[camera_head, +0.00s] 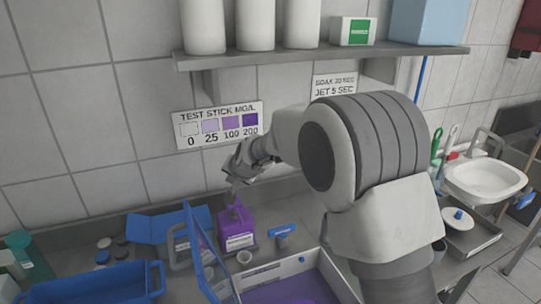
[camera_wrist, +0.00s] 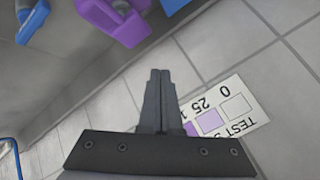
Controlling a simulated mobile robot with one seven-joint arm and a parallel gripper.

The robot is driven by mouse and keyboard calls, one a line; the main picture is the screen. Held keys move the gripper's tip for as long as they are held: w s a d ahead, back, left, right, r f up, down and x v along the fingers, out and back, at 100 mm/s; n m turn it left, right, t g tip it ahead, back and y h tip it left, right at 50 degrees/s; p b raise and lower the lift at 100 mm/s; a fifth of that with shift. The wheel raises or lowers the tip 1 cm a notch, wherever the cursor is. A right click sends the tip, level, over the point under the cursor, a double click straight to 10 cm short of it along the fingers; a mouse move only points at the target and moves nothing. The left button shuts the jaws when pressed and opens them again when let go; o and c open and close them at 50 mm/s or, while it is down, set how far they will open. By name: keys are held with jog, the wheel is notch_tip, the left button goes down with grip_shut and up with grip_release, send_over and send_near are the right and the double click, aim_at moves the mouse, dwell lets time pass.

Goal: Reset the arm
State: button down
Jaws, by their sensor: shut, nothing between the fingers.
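My gripper (camera_head: 233,180) is raised over the back of the bench, in front of the tiled wall and just above a purple jug (camera_head: 238,226). In the wrist view my gripper (camera_wrist: 159,74) has its two dark fingers together with nothing between them. The purple jug also shows at the top of the wrist view (camera_wrist: 118,20), apart from the fingertips. My arm reaches across the middle of the head view and hides part of the bench and wall behind it.
A test stick chart (camera_head: 218,124) is on the wall behind my gripper. A shelf (camera_head: 320,55) with white containers hangs above. A blue tray (camera_head: 95,285), an open box with purple liquid (camera_head: 345,285) and a blue-handled item (camera_head: 283,236) are on the bench. A sink (camera_head: 485,180) is at right.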

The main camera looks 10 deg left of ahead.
jog(key=s+d+r+h, duration=0.1)
jog(key=s+d+r, duration=0.3)
jog(key=d, duration=0.3)
jog(key=s+d+r+n, duration=0.1)
jog(key=s+d+r, duration=0.3)
jog(key=d, duration=0.3)
jog(key=s+d+r+h, duration=0.1)
jog(key=s+d+r, duration=0.3)
jog(key=d, duration=0.3)
jog(key=s+d+f+g+h, duration=0.1)
jog(key=s+d, duration=0.7)
jog(key=s, duration=0.3)
jog(key=s+d+h, duration=0.2)
jog(key=s+d, duration=0.5)
jog(key=s, duration=0.5)
jog(key=shift+d+f+n+g+h, duration=0.3)
jog(key=shift+d+f+g, duration=0.05)
jog(key=shift+g, duration=0.05)
